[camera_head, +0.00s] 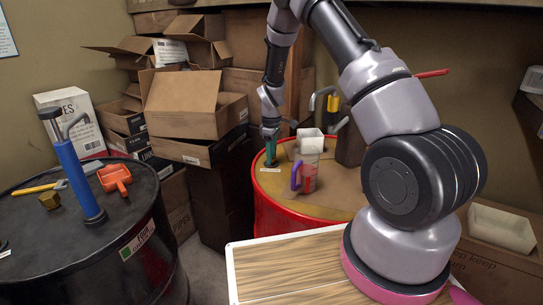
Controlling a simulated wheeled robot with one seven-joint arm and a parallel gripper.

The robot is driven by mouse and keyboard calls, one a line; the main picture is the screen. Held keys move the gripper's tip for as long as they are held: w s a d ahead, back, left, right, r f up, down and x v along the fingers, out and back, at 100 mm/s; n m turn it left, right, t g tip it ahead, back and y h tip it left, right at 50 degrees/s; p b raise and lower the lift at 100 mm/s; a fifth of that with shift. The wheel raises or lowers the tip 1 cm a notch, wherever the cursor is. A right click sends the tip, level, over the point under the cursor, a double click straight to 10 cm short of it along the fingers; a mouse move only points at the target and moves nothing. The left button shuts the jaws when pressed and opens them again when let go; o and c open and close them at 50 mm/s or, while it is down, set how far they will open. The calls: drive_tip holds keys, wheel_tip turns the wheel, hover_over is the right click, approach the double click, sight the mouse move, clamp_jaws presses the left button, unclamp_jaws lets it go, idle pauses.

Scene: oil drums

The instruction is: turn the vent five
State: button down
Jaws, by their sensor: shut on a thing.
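My gripper (270,131) reaches down over the left part of the red drum's top (335,197). It is shut on a small upright green piece, the vent (271,153), which stands near the drum's left rim. A small white label (269,170) lies on the drum top just in front of it. The fingers hide the vent's upper part, and its turn angle cannot be told.
A red measuring jug with a purple handle (307,178) and a white container (310,141) stand right of my gripper. A black drum (90,250) at left holds a blue pump (80,180) and an orange scoop (115,178). Cardboard boxes (185,105) stack behind.

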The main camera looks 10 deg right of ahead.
drive_tip(key=m, duration=0.4)
drive_tip(key=shift+m, duration=0.4)
drive_tip(key=m, duration=0.4)
drive_tip(key=shift+m, duration=0.3)
drive_tip(key=m, duration=0.4)
drive_tip(key=shift+m, duration=2.1)
drive_tip(key=shift+c, duration=2)
unclamp_jaws()
